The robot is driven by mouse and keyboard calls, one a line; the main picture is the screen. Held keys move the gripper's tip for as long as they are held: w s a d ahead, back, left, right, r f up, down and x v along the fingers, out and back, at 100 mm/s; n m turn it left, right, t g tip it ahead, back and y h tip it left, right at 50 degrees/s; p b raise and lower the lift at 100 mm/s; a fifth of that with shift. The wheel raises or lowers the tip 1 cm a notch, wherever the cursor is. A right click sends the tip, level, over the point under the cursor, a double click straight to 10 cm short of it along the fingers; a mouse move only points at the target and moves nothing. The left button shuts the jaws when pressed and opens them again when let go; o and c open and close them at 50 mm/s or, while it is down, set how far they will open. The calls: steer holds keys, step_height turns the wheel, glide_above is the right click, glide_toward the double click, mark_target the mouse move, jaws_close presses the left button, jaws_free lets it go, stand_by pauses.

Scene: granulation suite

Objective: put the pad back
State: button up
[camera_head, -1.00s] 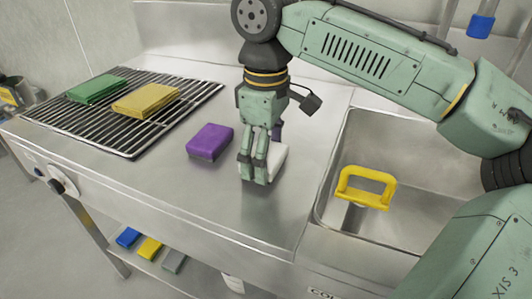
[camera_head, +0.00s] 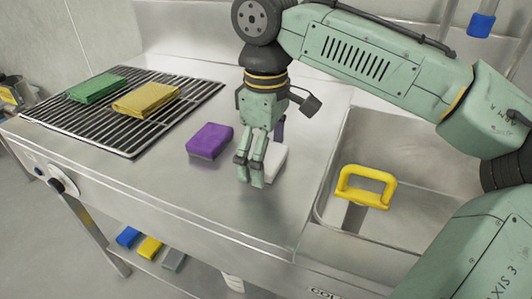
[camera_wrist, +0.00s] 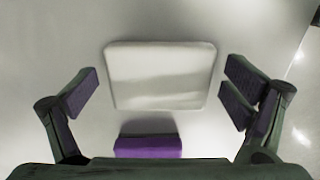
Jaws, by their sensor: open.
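A white pad (camera_head: 277,163) lies flat on the steel counter, partly hidden behind my gripper's fingers in the head view. In the wrist view the white pad (camera_wrist: 160,75) lies below and between the spread fingers, with a gap on both sides. My gripper (camera_head: 256,166) is open, points down over the counter and holds nothing. A purple pad (camera_head: 209,140) lies on the counter just left of my gripper; its edge shows in the wrist view (camera_wrist: 147,147). A green pad (camera_head: 97,88) and a yellow pad (camera_head: 146,99) lie on the wire rack (camera_head: 95,127).
A sink (camera_head: 395,150) is to the right, with a yellow handled tool (camera_head: 366,186) in it. A lower shelf under the counter holds a blue pad (camera_head: 128,237), a yellow pad (camera_head: 150,248) and a grey pad (camera_head: 173,260). The counter's front is clear.

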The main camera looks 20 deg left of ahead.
steer(key=shift+r, duration=0.15)
step_height(320, 180, up, 12)
steer(key=p, duration=0.1)
stand_by(0.5)
